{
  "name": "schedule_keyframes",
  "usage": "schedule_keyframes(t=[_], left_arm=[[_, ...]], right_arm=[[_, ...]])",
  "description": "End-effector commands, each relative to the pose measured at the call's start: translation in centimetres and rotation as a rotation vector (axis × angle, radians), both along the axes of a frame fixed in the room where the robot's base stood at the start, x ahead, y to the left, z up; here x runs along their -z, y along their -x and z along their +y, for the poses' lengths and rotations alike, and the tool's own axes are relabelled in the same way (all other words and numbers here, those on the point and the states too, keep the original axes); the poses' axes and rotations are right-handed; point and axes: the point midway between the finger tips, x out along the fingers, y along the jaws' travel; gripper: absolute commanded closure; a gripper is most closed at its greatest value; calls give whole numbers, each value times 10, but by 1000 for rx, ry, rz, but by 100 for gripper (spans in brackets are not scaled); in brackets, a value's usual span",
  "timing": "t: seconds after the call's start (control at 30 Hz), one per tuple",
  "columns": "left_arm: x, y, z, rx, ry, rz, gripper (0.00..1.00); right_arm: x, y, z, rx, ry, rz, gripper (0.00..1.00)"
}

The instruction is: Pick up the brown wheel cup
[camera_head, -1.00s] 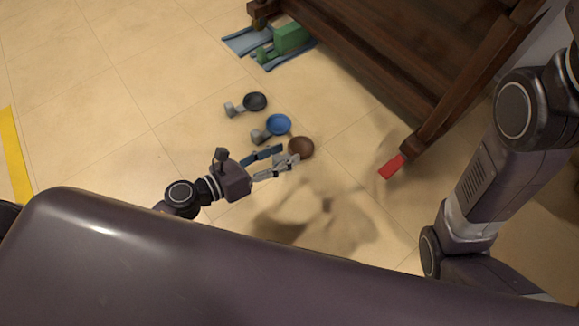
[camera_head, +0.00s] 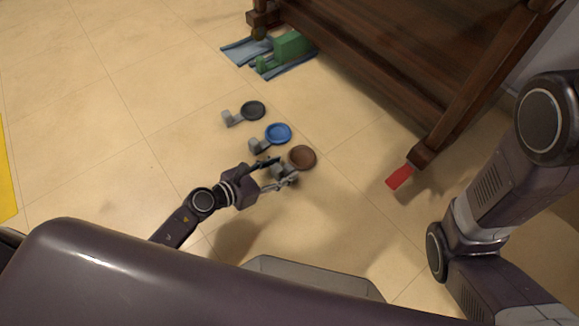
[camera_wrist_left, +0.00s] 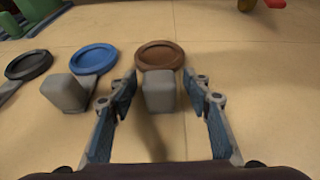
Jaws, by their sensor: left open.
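The brown wheel cup (camera_head: 302,157) is a round, shallow brown dish with a grey block-shaped stem, lying on the floor. It also shows in the left wrist view (camera_wrist_left: 160,54), with its grey block (camera_wrist_left: 159,92) nearer to me. My left gripper (camera_head: 279,171) is open, its two fingers on either side of the grey block. It also shows in the left wrist view (camera_wrist_left: 168,100), with visible floor between the fingers and the block. The brown dish lies just beyond the fingertips. My right gripper is not in view; only my right arm shows at the right.
A blue wheel cup (camera_head: 278,133) and a black wheel cup (camera_head: 253,110) lie in a row beyond the brown one. A green object (camera_head: 291,45) rests on blue pieces. A large brown wooden piece of furniture (camera_head: 415,70) and a red block (camera_head: 399,178) are at the right.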

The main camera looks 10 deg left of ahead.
Motion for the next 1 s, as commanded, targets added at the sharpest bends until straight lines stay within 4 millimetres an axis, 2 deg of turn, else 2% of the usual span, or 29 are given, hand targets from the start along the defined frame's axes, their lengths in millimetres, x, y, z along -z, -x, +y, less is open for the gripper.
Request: schedule_keyframes(t=[0.2,0.6,1.0], left_arm=[[0,0,0,1,0,1,57],[0,0,0,1,0,1,100],[-6,0,0,0,0,0,100]], right_arm=[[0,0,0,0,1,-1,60],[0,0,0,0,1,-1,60],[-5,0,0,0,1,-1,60]])
